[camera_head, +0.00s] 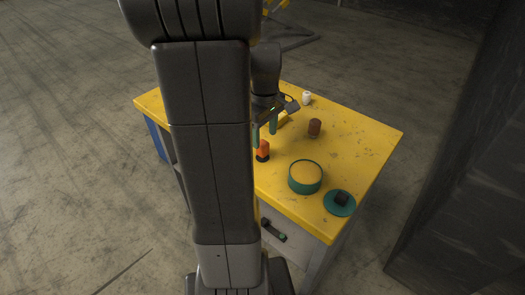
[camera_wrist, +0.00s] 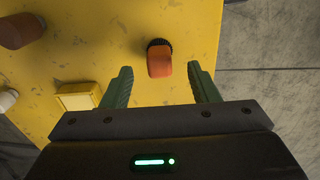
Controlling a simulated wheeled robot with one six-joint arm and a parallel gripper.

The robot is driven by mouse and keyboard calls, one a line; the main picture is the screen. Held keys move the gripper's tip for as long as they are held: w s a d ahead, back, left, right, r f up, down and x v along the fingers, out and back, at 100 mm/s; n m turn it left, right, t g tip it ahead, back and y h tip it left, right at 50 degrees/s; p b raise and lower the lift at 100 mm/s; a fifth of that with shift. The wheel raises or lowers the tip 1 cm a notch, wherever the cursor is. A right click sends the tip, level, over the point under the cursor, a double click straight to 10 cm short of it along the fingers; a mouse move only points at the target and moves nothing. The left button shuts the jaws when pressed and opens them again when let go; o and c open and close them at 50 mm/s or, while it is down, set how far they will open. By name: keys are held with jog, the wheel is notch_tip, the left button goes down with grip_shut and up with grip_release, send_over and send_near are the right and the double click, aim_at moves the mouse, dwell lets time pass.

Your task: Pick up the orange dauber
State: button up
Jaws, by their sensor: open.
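The orange dauber (camera_head: 263,150) stands on the yellow table top near its front left, with a dark base below the orange part. In the wrist view the dauber (camera_wrist: 159,59) shows as an orange block with a black bristly end, ahead of the fingertips and roughly midway between them. My gripper (camera_head: 265,132) is above the table, close to the dauber. In the wrist view its green fingers (camera_wrist: 160,80) are spread apart with nothing between them. My own arm hides the left part of the table in the head view.
A yellow box (camera_wrist: 77,96) lies left of my fingers. A dark wall stands right.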

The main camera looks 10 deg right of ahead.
aim_at(263, 143)
jog(key=f, duration=0.5)
jog(key=shift+w+a, duration=0.2)
jog(key=shift+w, duration=0.1)
jog(key=shift+c, duration=0.4)
jog(key=c, duration=1)
